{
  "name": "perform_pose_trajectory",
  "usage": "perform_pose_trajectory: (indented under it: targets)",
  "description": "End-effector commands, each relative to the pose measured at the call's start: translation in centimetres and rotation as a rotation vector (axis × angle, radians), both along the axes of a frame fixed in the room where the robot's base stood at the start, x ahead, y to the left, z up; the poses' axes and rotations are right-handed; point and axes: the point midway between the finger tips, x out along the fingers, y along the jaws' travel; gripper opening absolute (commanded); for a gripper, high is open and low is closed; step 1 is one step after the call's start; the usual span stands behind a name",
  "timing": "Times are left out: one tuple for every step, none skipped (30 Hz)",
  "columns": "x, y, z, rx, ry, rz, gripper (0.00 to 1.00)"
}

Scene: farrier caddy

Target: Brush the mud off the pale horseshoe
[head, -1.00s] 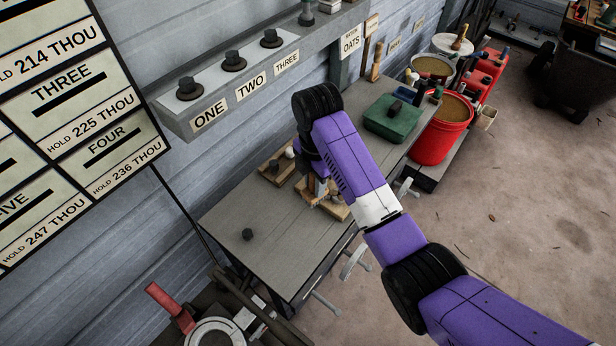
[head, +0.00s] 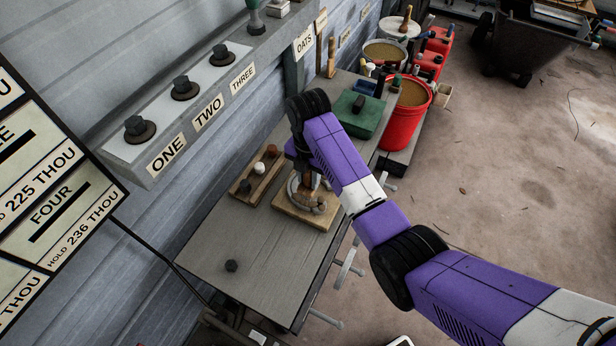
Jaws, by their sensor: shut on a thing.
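A pale horseshoe (head: 293,190) lies on a wooden board (head: 290,212) on the grey bench. Brown, mud-like lumps show on its near right part. My gripper (head: 311,181) points down over the horseshoe, with its fingers largely hidden by my own wrist. It is shut on a brown thing, probably a brush, of which only a small part shows. I cannot tell whether the held thing touches the horseshoe.
A wooden rack (head: 241,190) with white, brown and dark knobs stands left of the board. A green box (head: 352,122) and a red bucket (head: 402,125) stand beyond. A shelf (head: 160,165) juts out from the wall.

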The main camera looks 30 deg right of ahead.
Motion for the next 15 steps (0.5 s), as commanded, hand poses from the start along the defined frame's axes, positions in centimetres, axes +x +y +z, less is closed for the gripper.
perform_pose_trajectory:
  targets:
    - [0.0,0.0,0.1,0.0,-0.001,-0.004,0.0]
    - [0.0,0.0,-0.1,-0.001,-0.001,-0.004,0.0]
    - [0.0,0.0,-0.3,0.0,0.0,-0.003,0.0]
    - [0.0,0.0,-0.6,0.0,0.0,-0.004,0.0]
    - [0.0,0.0,-0.8,0.0,0.0,-0.004,0.0]
    - [0.0,0.0,-1.2,0.0,0.0,-0.004,0.0]
    - [0.0,0.0,-1.5,0.0,0.0,-0.004,0.0]
    - [0.0,0.0,-1.8,0.0,-0.001,-0.004,0.0]
    - [0.0,0.0,-2.2,0.001,-0.001,-0.004,0.0]
    - [0.0,0.0,-2.6,0.0,0.0,-0.004,0.0]
    - [0.0,0.0,-2.9,0.0,0.0,-0.004,0.0]
    - [0.0,0.0,-3.3,0.0,0.0,-0.004,0.0]
    - [0.0,0.0,-3.7,0.0,0.0,-0.004,0.0]
    - [0.0,0.0,-4.0,0.0,0.0,-0.004,0.0]
    - [0.0,0.0,-4.5,0.0,0.0,-0.004,0.0]
